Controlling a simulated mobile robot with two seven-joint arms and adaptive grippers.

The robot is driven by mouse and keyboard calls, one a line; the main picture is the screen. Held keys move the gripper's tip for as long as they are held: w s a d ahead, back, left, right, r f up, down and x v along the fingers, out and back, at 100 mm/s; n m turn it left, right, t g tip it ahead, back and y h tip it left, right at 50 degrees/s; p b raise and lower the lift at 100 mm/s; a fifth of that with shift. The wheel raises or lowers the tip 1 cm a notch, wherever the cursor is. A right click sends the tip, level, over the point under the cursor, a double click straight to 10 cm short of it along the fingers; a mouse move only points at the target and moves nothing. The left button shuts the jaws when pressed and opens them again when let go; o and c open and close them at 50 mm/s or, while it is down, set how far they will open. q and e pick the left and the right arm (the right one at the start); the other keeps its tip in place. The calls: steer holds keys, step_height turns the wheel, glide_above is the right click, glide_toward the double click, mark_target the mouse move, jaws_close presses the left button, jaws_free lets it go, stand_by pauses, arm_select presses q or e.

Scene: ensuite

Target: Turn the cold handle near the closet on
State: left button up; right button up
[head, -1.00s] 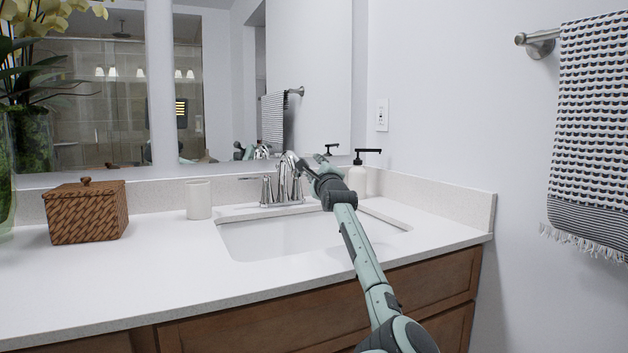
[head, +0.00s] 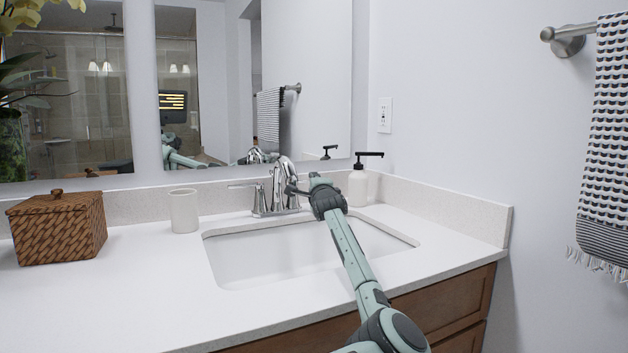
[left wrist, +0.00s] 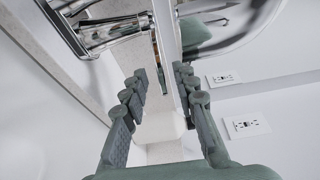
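A chrome faucet (head: 282,190) stands behind the white sink (head: 270,252). Its left lever handle (head: 243,187) points left. The right handle area is partly hidden by my left gripper (head: 316,182), which is beside the faucet's right side. In the left wrist view, my left gripper (left wrist: 162,88) has its two fingers apart. A chrome faucet part (left wrist: 112,32) is close beyond them at the upper left; more chrome shows at the upper right. I cannot tell whether the fingers touch a handle. I see no running water. My right gripper is not in view.
A soap dispenser (head: 359,185) stands just right of my left gripper. A white cup (head: 184,211) and a woven box (head: 58,228) are on the counter (head: 140,285) at left. A mirror (head: 310,80) is behind the faucet; a towel (head: 608,130) hangs at right.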

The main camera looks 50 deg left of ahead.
arm_select(q)
steer(key=shift+w+a, duration=0.1)
steer(key=shift+a, duration=0.15)
steer(key=shift+r, duration=0.1)
jaws_close()
stand_by(0.3)
